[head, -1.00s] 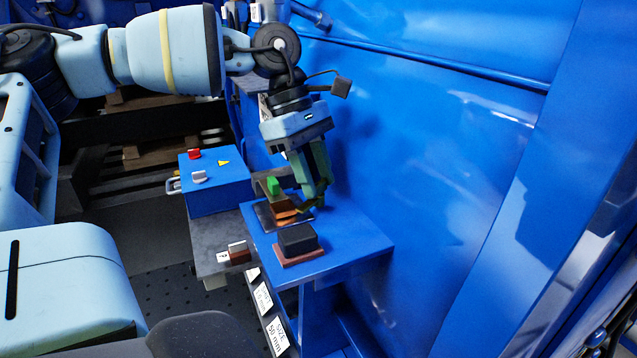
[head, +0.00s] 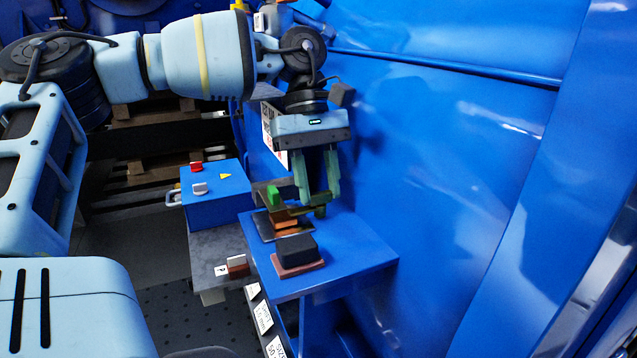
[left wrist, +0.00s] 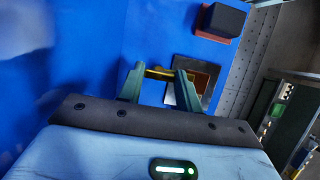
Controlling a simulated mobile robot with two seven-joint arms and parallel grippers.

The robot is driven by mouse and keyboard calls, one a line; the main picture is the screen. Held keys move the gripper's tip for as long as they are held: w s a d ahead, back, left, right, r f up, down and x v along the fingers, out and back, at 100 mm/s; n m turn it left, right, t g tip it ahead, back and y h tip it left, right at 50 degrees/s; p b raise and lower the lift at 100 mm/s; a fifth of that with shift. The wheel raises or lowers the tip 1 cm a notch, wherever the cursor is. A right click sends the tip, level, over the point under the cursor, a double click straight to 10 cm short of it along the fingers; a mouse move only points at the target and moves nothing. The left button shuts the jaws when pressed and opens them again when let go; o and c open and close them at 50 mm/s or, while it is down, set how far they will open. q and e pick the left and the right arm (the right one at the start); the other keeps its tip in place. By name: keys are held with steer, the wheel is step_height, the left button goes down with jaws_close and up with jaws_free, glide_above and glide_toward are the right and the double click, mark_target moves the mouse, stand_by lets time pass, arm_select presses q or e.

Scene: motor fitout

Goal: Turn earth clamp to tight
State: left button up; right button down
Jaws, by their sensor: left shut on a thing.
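The earth clamp (head: 284,222) stands on the blue shelf as a copper-orange block on a dark plate, with a green piece (head: 273,197) beside it. My left gripper (head: 318,202) comes down from above at the clamp's right side, its greenish fingers pointing down. In the left wrist view, the left gripper (left wrist: 160,73) has its fingertips at the two ends of a brass-yellow bar (left wrist: 159,74), shut on it. The bar lies by the clamp's metal plate (left wrist: 190,82). The fingers hide part of the clamp. My right gripper is not in view.
A black block on a reddish base (head: 297,250) sits at the front of the blue shelf (head: 350,258). A blue box (head: 216,190) with a red button and a grey knob stands to the left. A tall blue wall (head: 430,150) rises close on the right.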

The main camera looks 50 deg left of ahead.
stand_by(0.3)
arm_select(q)
steer(key=o, duration=1)
steer(key=shift+r, duration=0.1)
steer(key=shift+r, duration=0.25)
steer(key=r, duration=0.3)
steer(key=shift+s+d, duration=0.15)
steer(key=shift+s, duration=0.05)
steer(key=s+d, duration=0.3)
steer(key=s, duration=0.1)
steer(key=s+d+b, duration=0.1)
steer(key=s+d, duration=0.2)
steer(key=s, duration=0.1)
steer(key=s+d+r, duration=0.1)
steer(key=s+d, duration=0.3)
steer(key=shift+r+b, duration=0.1)
steer(key=shift+b, duration=0.25)
